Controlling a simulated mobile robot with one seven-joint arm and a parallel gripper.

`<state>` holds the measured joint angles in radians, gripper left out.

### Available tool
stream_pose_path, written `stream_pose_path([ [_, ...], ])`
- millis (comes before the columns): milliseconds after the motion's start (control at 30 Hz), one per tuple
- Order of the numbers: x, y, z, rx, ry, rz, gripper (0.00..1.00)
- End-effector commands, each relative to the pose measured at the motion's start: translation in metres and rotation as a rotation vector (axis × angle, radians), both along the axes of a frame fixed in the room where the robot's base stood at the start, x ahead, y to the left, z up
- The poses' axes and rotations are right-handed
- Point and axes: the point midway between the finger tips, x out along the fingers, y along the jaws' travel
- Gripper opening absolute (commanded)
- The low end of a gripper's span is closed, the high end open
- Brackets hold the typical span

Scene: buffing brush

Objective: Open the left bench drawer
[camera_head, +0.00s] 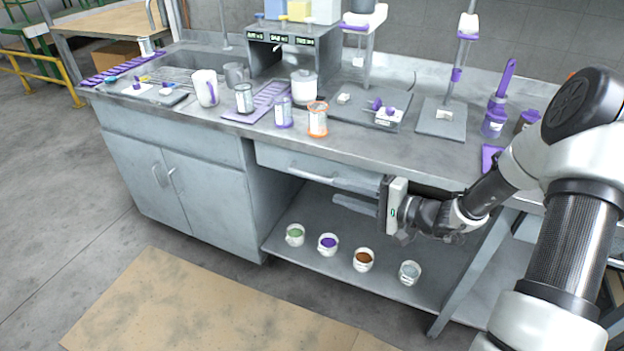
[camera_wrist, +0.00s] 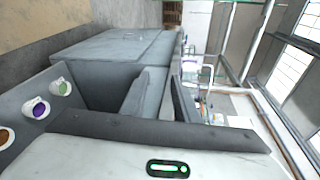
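The left bench drawer (camera_head: 275,158) is a grey front under the worktop, right of the double-door cabinet, with a pale bar handle (camera_head: 313,174). It looks shut or nearly so. My gripper (camera_head: 345,194) is in front of the drawer's right part, its fingers pointing left along the front, just below and right of the handle.
The worktop (camera_head: 215,127) carries cups, jars and stands. Several small pots, one with purple contents (camera_head: 328,243), stand on the lower shelf (camera_head: 290,259) below my gripper. The double-door cabinet (camera_head: 180,190) is on the left. A tan mat (camera_head: 200,310) lies on open floor in front.

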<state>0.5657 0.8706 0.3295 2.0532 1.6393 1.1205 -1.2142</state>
Motion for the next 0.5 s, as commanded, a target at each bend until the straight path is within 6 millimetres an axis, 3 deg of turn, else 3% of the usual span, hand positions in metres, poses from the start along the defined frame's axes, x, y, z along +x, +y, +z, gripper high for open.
stream_pose_path([
  [33,0.011,-0.01,-0.028,0.042,0.003,-0.064,0.28],
  [200,0.033,-0.031,-0.06,0.102,-0.007,-0.2,0.28],
  [367,0.042,-0.03,-0.066,0.11,-0.012,-0.226,0.28],
  [500,0.055,-0.013,-0.067,0.109,-0.011,-0.222,0.28],
])
